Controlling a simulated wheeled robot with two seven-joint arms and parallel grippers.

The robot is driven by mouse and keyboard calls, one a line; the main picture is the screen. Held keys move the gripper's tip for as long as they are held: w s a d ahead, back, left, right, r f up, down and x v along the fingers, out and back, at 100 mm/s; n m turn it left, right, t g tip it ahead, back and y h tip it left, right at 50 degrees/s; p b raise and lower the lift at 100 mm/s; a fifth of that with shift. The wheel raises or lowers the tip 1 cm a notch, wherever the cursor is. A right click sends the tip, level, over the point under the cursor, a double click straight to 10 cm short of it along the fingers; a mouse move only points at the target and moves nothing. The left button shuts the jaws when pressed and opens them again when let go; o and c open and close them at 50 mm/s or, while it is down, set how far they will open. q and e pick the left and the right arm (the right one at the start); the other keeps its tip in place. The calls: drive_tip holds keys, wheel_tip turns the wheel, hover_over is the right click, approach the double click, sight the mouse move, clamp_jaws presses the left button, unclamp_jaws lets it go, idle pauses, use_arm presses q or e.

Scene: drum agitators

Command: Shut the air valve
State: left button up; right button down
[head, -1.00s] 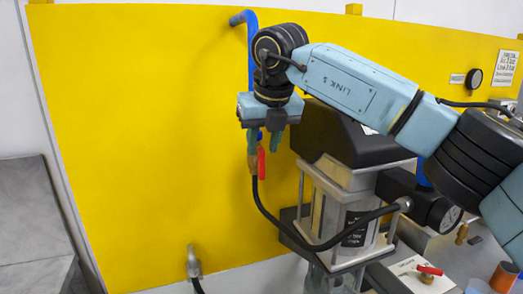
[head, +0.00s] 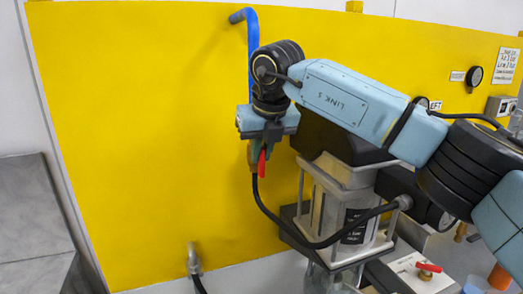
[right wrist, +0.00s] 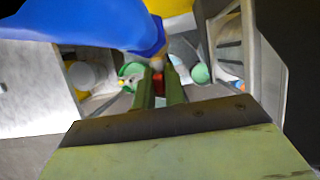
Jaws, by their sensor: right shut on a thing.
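The air valve (head: 254,158) is a brass fitting at the lower end of a blue pipe (head: 253,45) in front of the yellow panel. Its red lever (head: 262,166) hangs downward, slightly tilted, and its upper part is hidden by my fingers. My right gripper (head: 263,146) is over the lever from above, shut on it. In the right wrist view, a bit of red lever (right wrist: 158,77) shows between the two green fingers (right wrist: 160,92), with the blue pipe close by. My left gripper is not in view.
A black hose (head: 270,215) curves from the valve to a metal-framed unit (head: 345,205) at the right. Another red-handled valve (head: 428,267) is at the lower right. The yellow panel (head: 130,130) is clear to the left.

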drive_tip(key=shift+w+d+f+g+y+b, duration=0.15)
drive_tip(key=shift+d+g+y+b, duration=0.2)
drive_tip(key=shift+y, duration=0.45)
drive_tip(key=shift+d+m+y, duration=0.1)
drive_tip(key=shift+m+y, duration=0.3)
drive_tip(key=shift+y, duration=0.8)
drive_tip(key=c, duration=1.5)
unclamp_jaws()
drive_tip(key=shift+o, duration=0.2)
drive_tip(key=b+v, duration=0.1)
drive_tip(key=v, duration=1.2)
drive_tip(key=shift+r, duration=0.35)
drive_tip(key=shift+w, duration=0.2)
